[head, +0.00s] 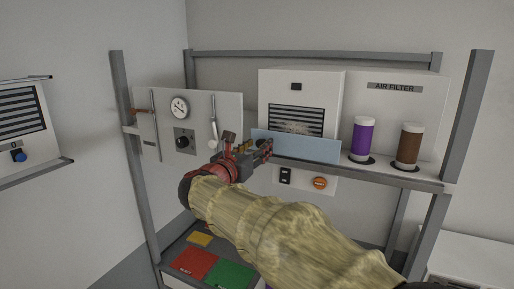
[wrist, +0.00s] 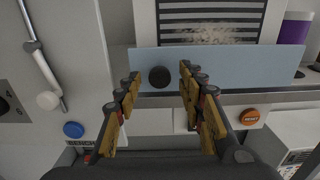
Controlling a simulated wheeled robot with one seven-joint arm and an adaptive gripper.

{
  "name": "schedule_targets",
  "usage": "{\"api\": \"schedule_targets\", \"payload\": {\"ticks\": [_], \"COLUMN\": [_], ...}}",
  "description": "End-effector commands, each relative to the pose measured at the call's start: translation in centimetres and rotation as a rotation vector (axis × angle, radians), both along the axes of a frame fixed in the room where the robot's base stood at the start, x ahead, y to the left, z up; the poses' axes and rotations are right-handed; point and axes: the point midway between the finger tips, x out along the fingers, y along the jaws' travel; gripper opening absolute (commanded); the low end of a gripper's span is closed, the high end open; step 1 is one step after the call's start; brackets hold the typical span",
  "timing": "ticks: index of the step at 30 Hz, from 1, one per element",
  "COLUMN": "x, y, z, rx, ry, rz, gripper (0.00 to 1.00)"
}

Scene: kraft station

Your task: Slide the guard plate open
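The guard plate is a flat light-blue panel (head: 312,148) in front of the lower part of the white air filter unit (head: 300,89), below its dark louvre. In the wrist view the plate (wrist: 230,62) spans most of the upper half and carries a round black knob (wrist: 159,76) near its left end. My gripper (wrist: 160,82) is open, with one finger on each side of the knob. I cannot tell whether the fingers touch it. In the head view my gripper (head: 260,149) is at the plate's left end and hides the knob.
Left of the plate stands a white panel with a gauge (head: 180,107), a black dial (head: 184,140) and a lever (head: 212,130). Purple (head: 363,138) and brown (head: 409,146) canisters stand on the shelf at right. An orange reset button (head: 320,183) sits below the plate.

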Motion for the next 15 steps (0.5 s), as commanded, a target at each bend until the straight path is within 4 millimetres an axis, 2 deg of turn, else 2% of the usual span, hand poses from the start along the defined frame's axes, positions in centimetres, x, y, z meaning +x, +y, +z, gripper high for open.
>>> {"api": "schedule_targets", "payload": {"ticks": [9, 15], "x": [-0.3, -2.8], "y": [0.1, 1.1], "z": [0.0, 0.0], "rx": [0.000, 0.000], "ry": [0.000, 0.000], "rz": [0.001, 0.004], "gripper": [0.40, 0.40]}}
